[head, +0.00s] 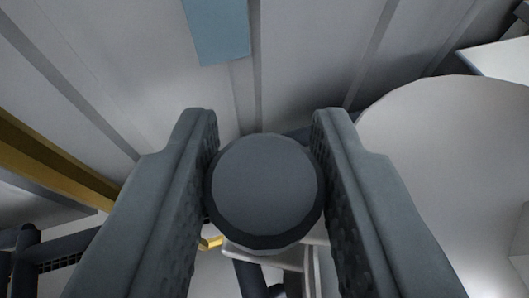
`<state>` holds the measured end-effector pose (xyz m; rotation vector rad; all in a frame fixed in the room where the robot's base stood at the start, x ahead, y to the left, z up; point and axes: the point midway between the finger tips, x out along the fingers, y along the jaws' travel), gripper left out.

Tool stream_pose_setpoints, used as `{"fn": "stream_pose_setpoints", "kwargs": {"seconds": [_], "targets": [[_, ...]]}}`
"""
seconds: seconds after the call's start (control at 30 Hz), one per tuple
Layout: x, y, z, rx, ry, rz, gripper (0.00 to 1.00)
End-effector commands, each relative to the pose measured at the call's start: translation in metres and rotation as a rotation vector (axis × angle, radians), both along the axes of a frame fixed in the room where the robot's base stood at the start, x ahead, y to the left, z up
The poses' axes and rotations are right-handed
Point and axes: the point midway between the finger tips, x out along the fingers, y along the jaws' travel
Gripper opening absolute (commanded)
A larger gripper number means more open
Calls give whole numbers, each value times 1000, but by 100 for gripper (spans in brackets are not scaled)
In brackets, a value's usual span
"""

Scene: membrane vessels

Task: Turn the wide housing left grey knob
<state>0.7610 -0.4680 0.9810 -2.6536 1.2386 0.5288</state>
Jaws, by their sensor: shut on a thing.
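A dark grey round knob (265,186) is in the middle of the head view, its flat round face towards the camera. My gripper (264,150) has one finger on each side of the knob and is shut on it. The textured inner pads press against the knob's left and right edges. The knob hides most of what it is mounted on. Which housing it belongs to cannot be told from this view.
A large pale rounded body (450,170) stands close on the right. Grey panels (100,70) with a blue patch (219,28) fill the top. A yellow beam (50,160) runs at the left. Dark pipes (60,248) and a small yellow part (210,243) lie below.

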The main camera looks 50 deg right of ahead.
Motion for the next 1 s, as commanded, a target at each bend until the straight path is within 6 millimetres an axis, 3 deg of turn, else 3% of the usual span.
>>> {"fn": "stream_pose_setpoints", "kwargs": {"seconds": [1.0], "targets": [[-1, 0, 0, 3, 3, 417, 8]]}}
